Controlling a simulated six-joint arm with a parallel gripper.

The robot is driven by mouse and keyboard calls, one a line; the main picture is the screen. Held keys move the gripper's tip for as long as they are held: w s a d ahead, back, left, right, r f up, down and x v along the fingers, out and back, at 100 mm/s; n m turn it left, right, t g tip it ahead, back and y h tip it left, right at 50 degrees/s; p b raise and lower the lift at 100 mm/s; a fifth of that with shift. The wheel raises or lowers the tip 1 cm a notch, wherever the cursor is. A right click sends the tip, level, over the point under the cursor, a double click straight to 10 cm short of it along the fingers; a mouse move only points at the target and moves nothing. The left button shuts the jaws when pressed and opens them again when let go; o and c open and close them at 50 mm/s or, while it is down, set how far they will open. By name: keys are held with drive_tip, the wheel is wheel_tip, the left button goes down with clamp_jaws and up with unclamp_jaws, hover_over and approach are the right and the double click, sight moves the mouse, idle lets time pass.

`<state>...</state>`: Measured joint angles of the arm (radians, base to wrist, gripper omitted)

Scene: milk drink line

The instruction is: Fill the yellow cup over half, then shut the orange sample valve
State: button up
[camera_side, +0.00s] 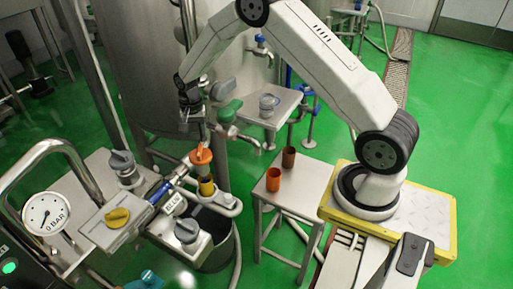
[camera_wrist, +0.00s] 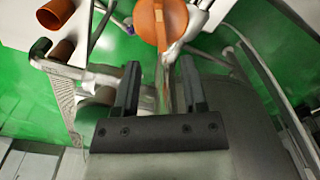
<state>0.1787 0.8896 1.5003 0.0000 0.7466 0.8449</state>
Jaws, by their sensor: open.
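The yellow cup (camera_side: 206,187) stands under the sample tap in the side view, among the pipes. Its fill level cannot be made out. The orange sample valve handle (camera_side: 200,156) is just above it. In the wrist view the orange handle (camera_wrist: 158,22) shows as a round disc with a raised bar, beyond my fingertips. My gripper (camera_side: 194,118) hangs above the orange handle, apart from it. In the wrist view my gripper (camera_wrist: 160,72) has its two fingers spread, with no object held between them. The yellow cup is not made out in the wrist view.
An orange cup (camera_side: 273,179) and a brown cup (camera_side: 289,157) stand on a small table (camera_side: 312,176). A green valve handle (camera_side: 229,111) is close right of my gripper.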

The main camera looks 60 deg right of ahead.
sight(199, 149)
drive_tip(key=shift+w+d+f, duration=0.15)
drive_tip(key=shift+f, duration=0.1)
drive_tip(key=shift+f, duration=3.85)
clamp_jaws()
